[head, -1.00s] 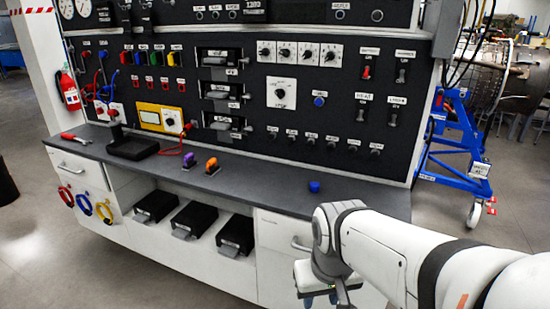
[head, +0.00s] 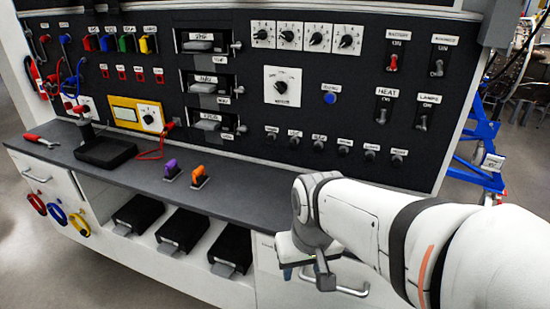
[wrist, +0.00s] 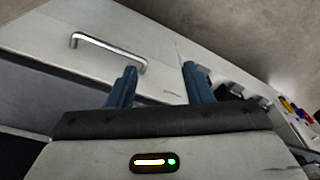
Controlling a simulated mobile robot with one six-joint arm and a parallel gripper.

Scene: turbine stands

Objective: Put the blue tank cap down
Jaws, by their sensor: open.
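My gripper (wrist: 160,72) is open, with its two blue fingers apart and nothing between them in the wrist view. In the head view my gripper (head: 287,272) hangs low in front of the cabinet, below the front edge of the grey worktop (head: 130,180). The blue tank cap does not show in either view now. The part of the worktop where a small blue cap stood in the earlier head view is behind my arm.
A purple (head: 172,169) and an orange clip-like item (head: 199,177) stand on the worktop. A black tray (head: 106,153) and a red-handled tool (head: 41,140) lie further left. A white drawer front with a metal handle (wrist: 108,40) is close ahead of my gripper.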

